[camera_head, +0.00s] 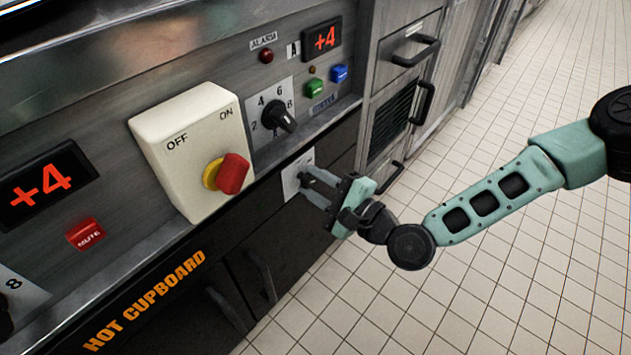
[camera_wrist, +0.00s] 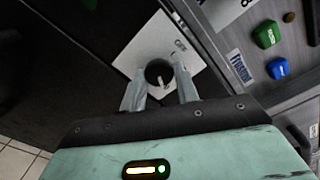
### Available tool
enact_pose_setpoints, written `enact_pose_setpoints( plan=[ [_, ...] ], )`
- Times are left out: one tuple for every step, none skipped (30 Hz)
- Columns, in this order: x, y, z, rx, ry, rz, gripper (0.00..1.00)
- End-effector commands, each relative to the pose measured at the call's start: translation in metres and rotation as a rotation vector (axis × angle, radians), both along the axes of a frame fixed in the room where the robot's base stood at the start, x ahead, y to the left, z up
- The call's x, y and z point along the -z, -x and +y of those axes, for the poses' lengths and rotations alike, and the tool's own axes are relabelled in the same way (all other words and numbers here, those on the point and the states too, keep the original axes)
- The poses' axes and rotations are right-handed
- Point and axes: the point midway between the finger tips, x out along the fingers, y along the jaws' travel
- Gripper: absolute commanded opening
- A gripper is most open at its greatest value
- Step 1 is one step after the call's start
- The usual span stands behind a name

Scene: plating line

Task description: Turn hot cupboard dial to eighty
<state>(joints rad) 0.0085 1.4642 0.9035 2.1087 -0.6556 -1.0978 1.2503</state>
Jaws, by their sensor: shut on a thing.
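The hot cupboard dial is a small dark round knob (camera_wrist: 157,72) with a pale pointer mark, on a white plate (camera_wrist: 146,45) in the wrist view. In the head view the plate (camera_head: 291,182) sits on the dark cupboard front, right of the orange HOT CUPBOARD lettering (camera_head: 145,300). My gripper (camera_head: 308,180) reaches it from the right and hides the knob there. In the wrist view the two grey fingers (camera_wrist: 160,82) stand on either side of the knob, shut on it. The plate's scale numbers are too small to read, so the setting cannot be told.
Above are a black 2-4-6-8 dial (camera_head: 279,117), green (camera_head: 315,88) and blue (camera_head: 339,73) buttons, and a cream box with a red-and-yellow switch (camera_head: 229,174). Cupboard handles (camera_head: 262,277) are below, drawer handles (camera_head: 416,52) to the right. The tiled floor (camera_head: 500,280) is clear.

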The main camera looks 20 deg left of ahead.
Motion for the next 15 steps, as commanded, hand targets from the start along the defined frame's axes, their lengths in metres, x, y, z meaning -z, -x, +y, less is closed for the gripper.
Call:
enact_pose_setpoints(
  plan=[
    [-0.0005, 0.0014, 0.0003, -0.003, -0.002, 0.003, 0.08],
    [-0.0005, 0.0014, 0.0003, -0.003, -0.003, 0.004, 0.08],
    [-0.0004, 0.0015, 0.0003, -0.003, -0.003, 0.004, 0.08],
    [-0.0004, 0.0015, 0.0003, -0.003, -0.003, 0.004, 0.08],
    [-0.0004, 0.0015, 0.0003, -0.003, -0.003, 0.004, 0.08],
    [-0.0004, 0.0015, 0.0003, -0.003, -0.003, 0.004, 0.08],
    [-0.0004, 0.0015, 0.0003, -0.003, -0.003, 0.004, 0.08],
    [-0.0004, 0.0015, 0.0003, -0.003, -0.003, 0.004, 0.08],
    [-0.0003, 0.0015, 0.0003, -0.003, -0.002, 0.003, 0.08],
    [-0.0003, 0.0015, 0.0003, -0.003, -0.002, 0.003, 0.08],
    [-0.0003, 0.0015, 0.0003, -0.003, -0.002, 0.003, 0.33],
    [-0.0003, 0.0015, 0.0003, -0.003, -0.002, 0.003, 0.45],
    [-0.0003, 0.0015, 0.0003, -0.003, -0.002, 0.003, 0.51],
    [-0.0003, 0.0013, 0.0002, -0.002, -0.002, 0.004, 0.51],
    [-0.0002, 0.0011, 0.0003, -0.002, -0.002, 0.004, 0.51]
  ],
)
